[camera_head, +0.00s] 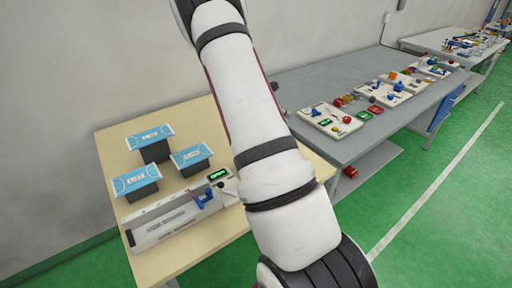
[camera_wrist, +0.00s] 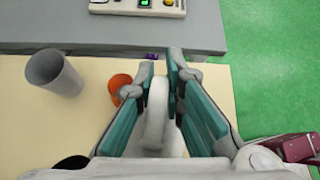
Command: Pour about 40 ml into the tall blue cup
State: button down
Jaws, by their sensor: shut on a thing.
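My gripper (camera_wrist: 163,70) shows in the wrist view, its teal fingers shut on a pale, whitish part (camera_wrist: 157,112), which could be a handle. The rest of the held thing is hidden by my gripper, and no liquid shows. A tall grey cup (camera_wrist: 54,73) stands on the tan table to the left of my fingers. A shorter orange cup-like thing (camera_wrist: 120,84) is close beside the left finger. A small purple-blue thing (camera_wrist: 152,57) shows just beyond the fingertips, too little to name. I cannot make out a tall blue cup. My arm hides my gripper in the head view.
A dark round thing (camera_wrist: 72,162) is at the wrist view's lower left.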

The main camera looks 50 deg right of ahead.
jog(key=shift+f, duration=0.45)
jog(key=shift+s+d+f+t+y, duration=0.1)
jog(key=shift+d+f+t+y, duration=0.2)
jog(key=shift+y, duration=0.35)
jog(key=shift+s+d+f+t+y, duration=0.1)
jog(key=shift+d+f+y, duration=0.15)
jog(key=shift+f+y, duration=0.35)
jog(key=shift+d+r+y, duration=0.2)
jog(key=shift+y, duration=0.15)
dwell(0.8)
jog(key=shift+s+d+f+m+t+y+p, duration=0.15)
jog(key=shift+d+f+t+y, duration=0.3)
jog(key=shift+y, duration=0.7)
jog(key=shift+s+d+f+m+t+y+p, duration=0.1)
jog(key=shift+s+d+t+y+p, duration=0.1)
jog(key=shift+d+y, duration=0.7)
jog(key=shift+s+d+f+m+t+y+p, duration=0.1)
jog(key=shift+d+f+t+y+p, duration=0.2)
jog(key=shift+y, duration=1.05)
